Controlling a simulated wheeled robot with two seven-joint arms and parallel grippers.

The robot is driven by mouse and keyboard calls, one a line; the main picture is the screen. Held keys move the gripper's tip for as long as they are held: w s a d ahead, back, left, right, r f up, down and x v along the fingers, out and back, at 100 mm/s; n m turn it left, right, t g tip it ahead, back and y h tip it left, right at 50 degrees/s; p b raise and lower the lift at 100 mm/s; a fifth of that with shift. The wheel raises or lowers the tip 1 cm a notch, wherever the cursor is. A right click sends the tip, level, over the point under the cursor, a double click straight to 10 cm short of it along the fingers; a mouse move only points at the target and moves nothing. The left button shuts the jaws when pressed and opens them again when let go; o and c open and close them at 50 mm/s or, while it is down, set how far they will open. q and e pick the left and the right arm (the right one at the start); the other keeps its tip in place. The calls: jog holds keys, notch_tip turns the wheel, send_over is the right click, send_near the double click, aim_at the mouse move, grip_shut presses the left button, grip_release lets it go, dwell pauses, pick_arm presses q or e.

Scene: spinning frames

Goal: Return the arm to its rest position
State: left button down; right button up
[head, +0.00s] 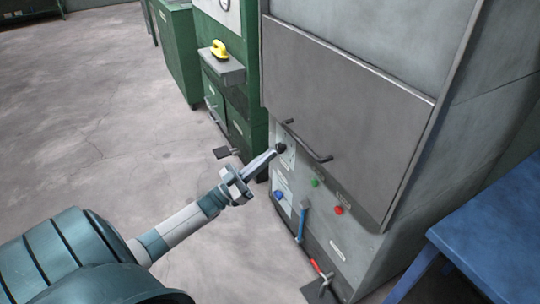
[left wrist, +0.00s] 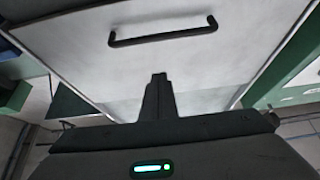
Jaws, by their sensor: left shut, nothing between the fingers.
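My left arm comes in from the lower left in the head view. Its gripper (head: 279,149) is shut and empty, with the tips at the front of a grey machine (head: 350,110), just below and left of the dark bar handle on its large panel. I cannot tell whether the tips touch the machine. In the left wrist view the closed fingers (left wrist: 158,95) point toward the pale panel, and the dark handle (left wrist: 163,36) is ahead of them, apart from them. My right gripper is in neither view.
The machine front has a blue button (head: 278,195), a green button (head: 315,183), a red button (head: 338,210), a blue lever (head: 301,222) and a red lever (head: 316,266). A blue table (head: 490,230) stands at the right. Green cabinets stand behind. The floor at left is open.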

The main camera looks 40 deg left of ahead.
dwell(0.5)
